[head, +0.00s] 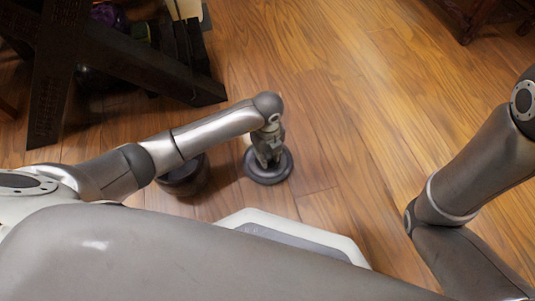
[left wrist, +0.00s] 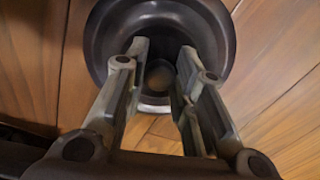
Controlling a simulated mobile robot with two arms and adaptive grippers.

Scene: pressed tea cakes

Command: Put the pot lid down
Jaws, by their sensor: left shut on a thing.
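The pot lid (head: 268,177) is a dark round disc with a raised rim, low over the wooden floor near the picture's middle. My left gripper (head: 267,155) points down at its centre and is shut on it. In the left wrist view the lid (left wrist: 105,25) fills the top middle, and the fingers of my left gripper (left wrist: 162,55) are on either side of its round knob. I cannot tell whether the lid touches the floor. A dark round pot (head: 183,178) stands left of the lid, partly hidden by my left arm. My right gripper is out of view.
Dark wooden furniture (head: 130,65) with slanted legs stands at the upper left, with a purple object (head: 105,14) beside it. Another dark wooden leg (head: 470,22) shows at the upper right. The wooden floor (head: 340,110) right of the lid is clear.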

